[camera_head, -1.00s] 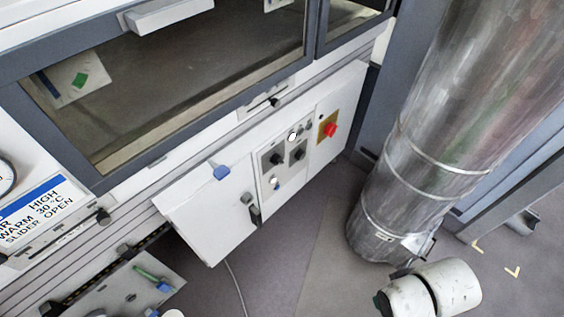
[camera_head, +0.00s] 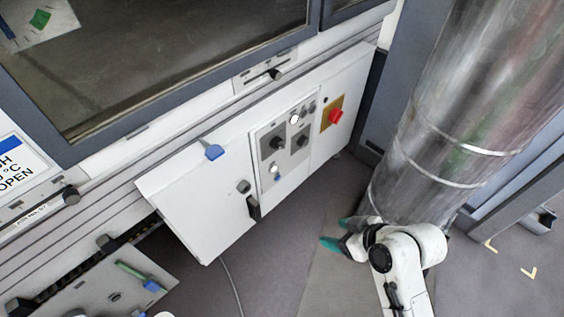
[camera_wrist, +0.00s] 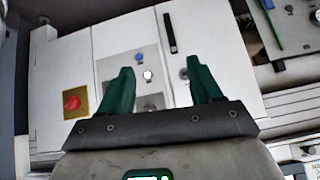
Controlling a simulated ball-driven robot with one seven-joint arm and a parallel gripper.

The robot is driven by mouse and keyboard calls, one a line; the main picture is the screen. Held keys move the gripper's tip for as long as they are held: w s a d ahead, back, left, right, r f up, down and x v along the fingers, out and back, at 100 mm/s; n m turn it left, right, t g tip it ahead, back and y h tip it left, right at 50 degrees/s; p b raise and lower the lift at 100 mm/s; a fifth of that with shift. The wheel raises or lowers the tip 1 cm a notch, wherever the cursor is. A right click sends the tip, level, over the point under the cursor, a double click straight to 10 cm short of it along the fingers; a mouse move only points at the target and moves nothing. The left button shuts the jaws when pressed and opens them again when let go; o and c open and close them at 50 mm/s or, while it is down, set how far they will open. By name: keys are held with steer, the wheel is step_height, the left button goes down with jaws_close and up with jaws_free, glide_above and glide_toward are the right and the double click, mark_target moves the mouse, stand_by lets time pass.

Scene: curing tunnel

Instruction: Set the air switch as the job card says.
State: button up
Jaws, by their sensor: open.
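The control panel (camera_head: 268,160) is on the white cabinet front and carries two black rotary knobs, a left one (camera_head: 277,143) and a right one (camera_head: 302,141). Their labels are too small to read, so I cannot tell which is the air switch. My gripper (camera_head: 341,233), with green fingers, is open and empty, right of and below the panel. In the wrist view my gripper (camera_wrist: 163,80) faces the panel (camera_wrist: 154,92), its left finger covering part of it.
A red switch on a yellow plate (camera_head: 332,113) is right of the knobs. A large metal duct (camera_head: 445,130) stands close behind my gripper. A tray with a green tool (camera_head: 133,273) is lower left.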

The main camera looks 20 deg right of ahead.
steer(key=w+a+f+n+t+y+b, duration=0.2)
steer(key=w+n+t+y+b, duration=0.15)
steer(key=w+b, duration=0.55)
steer(key=t+b, duration=0.3)
steer(key=t, duration=0.3)
glide_toward(282, 148)
steer(key=x, duration=0.9)
steer(key=shift+w+a+b, duration=0.2)
steer(key=shift+w+b, duration=0.1)
steer(key=shift+w, duration=0.05)
steer(key=c, duration=1)
